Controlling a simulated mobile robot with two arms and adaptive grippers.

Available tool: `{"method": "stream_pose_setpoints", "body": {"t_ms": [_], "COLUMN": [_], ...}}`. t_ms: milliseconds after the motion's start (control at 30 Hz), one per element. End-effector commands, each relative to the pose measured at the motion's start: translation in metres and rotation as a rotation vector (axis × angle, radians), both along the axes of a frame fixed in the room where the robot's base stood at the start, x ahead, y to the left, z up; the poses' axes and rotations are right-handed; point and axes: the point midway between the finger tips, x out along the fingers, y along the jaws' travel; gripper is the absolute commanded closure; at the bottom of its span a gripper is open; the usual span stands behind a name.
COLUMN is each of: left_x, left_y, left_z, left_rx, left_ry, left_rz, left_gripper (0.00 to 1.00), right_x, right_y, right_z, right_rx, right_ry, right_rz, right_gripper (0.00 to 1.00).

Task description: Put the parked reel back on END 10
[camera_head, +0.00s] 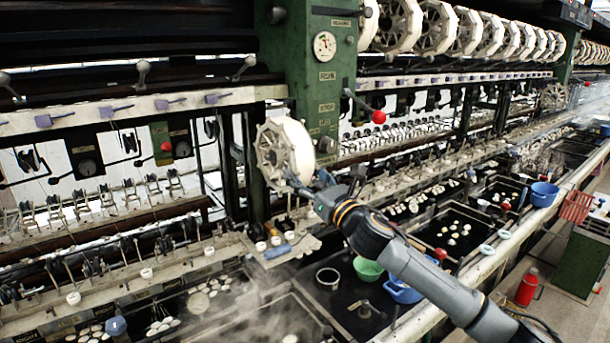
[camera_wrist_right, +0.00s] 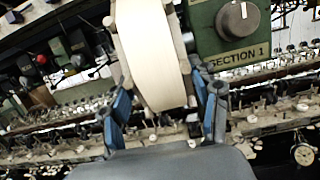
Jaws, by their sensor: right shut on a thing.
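A white reel (camera_head: 284,150) with a spoked end face is held upright by my right gripper (camera_head: 312,190), in front of the green machine column. In the right wrist view the reel (camera_wrist_right: 152,55) stands between the two blue fingers of the right gripper (camera_wrist_right: 162,112), which is shut on its rim. Several similar reels (camera_head: 438,27) sit in a row on the upper rail to the right. No END 10 label can be read. My left gripper is not in view.
The green column (camera_head: 325,90) carries a gauge and a red-knobbed lever (camera_head: 378,117) close to the reel. Below are steaming basins (camera_head: 255,320), a green bowl (camera_head: 367,268) and blue bowls (camera_head: 402,290). A red flask (camera_head: 527,287) stands on the floor at right.

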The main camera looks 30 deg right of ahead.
Motion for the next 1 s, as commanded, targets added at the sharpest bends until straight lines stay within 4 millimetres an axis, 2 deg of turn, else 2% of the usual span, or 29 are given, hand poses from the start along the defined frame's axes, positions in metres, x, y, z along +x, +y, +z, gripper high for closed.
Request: {"method": "stream_pose_setpoints", "body": {"t_ms": [133,567,1000], "left_x": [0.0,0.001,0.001], "left_y": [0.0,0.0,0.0], "left_z": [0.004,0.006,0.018], "left_rx": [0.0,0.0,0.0], "left_ry": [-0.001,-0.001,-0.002], "left_rz": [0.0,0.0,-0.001], "left_gripper": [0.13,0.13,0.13], "right_x": [0.0,-0.001,-0.005], "right_y": [0.0,0.003,0.05], "right_z": [0.006,0.006,0.008], "right_rx": [-0.002,0.0,0.001], "right_ry": [-0.003,-0.003,-0.004], "right_rz": [0.0,0.001,0.002], "right_gripper": [0.82,0.82,0.82]}}
